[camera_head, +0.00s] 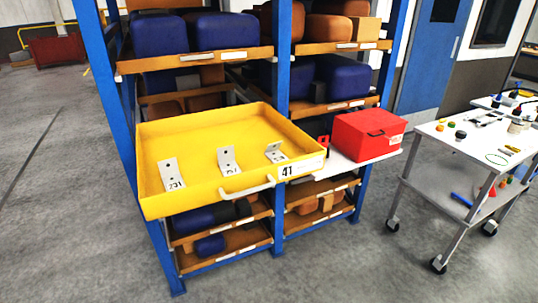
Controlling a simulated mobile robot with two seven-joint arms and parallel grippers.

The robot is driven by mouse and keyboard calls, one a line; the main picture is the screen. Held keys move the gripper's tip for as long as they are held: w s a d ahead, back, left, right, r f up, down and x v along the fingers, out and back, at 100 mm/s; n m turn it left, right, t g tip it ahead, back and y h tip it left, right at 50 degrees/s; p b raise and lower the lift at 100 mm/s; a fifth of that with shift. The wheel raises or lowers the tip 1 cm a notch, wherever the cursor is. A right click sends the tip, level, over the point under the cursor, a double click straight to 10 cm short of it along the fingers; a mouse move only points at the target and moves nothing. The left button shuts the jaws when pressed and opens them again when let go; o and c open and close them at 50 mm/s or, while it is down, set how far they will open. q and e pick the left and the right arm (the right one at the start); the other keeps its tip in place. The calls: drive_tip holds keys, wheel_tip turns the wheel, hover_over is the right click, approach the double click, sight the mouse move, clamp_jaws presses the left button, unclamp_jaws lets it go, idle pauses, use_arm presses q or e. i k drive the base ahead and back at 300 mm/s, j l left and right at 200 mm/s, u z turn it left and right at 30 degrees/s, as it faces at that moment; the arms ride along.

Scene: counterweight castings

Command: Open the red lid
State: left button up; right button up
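A red box (368,139) with its red lid (372,121) closed sits on a white shelf board at the right end of the rack. Neither of my grippers is in the head view.
A yellow tray (206,129) marked 41, holding metal brackets, juts out left of the red box. A blue-framed rack (282,60) holds blue and brown castings. A white wheeled cart (463,148) with small items stands at right. Grey floor (340,265) in front is clear.

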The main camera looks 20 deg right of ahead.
sight(365, 122)
drive_tip(key=z, duration=1.6)
drive_tip(key=i+u, duration=0.2)
drive_tip(key=i, duration=0.15)
drive_tip(key=i+l+u, duration=0.2)
drive_tip(key=i+j, duration=0.05)
drive_tip(key=i, duration=0.1)
